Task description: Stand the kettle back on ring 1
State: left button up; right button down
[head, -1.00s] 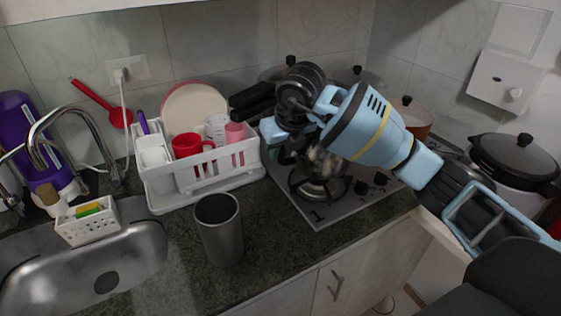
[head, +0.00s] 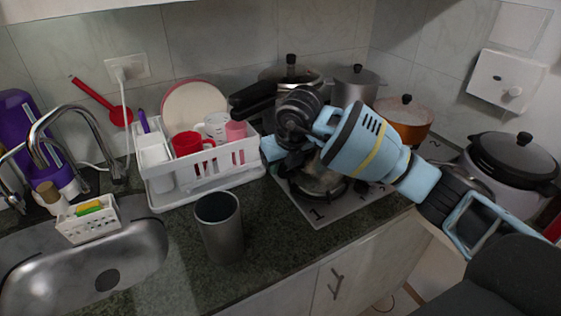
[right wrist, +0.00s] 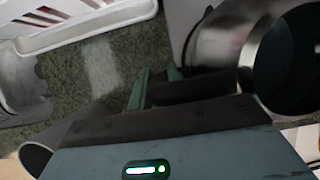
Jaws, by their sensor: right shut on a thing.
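The steel kettle (head: 320,182) shows below my right forearm in the head view, over the front left burner of the hob, which is marked 1 (head: 317,214). My right gripper (head: 292,160) is shut on the kettle's dark handle, which shows between the green fingers in the right wrist view (right wrist: 158,88). The steel body beside the handle (right wrist: 215,40) shows there too. My arm hides the kettle's top, and the kettle covers most of ring 1. I cannot tell whether its base touches the ring. My left gripper is not in view.
A white dish rack (head: 208,178) with cups and a plate stands left of the hob. A grey steel tumbler (head: 219,228) stands on the front counter. Pots (head: 357,88) and an orange pan (head: 404,120) are behind; a rice cooker (head: 512,165) is at right.

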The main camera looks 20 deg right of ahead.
jog(key=c, duration=1.3)
grip_release()
jog(key=shift+r, duration=0.3)
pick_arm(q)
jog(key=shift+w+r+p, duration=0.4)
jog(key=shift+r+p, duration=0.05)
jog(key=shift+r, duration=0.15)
pick_arm(e)
jog(key=v, duration=1.2)
jog(key=shift+r, duration=0.3)
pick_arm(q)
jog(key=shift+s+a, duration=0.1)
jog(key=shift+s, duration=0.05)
pick_arm(e)
jog(key=shift+s+a+f, duration=0.1)
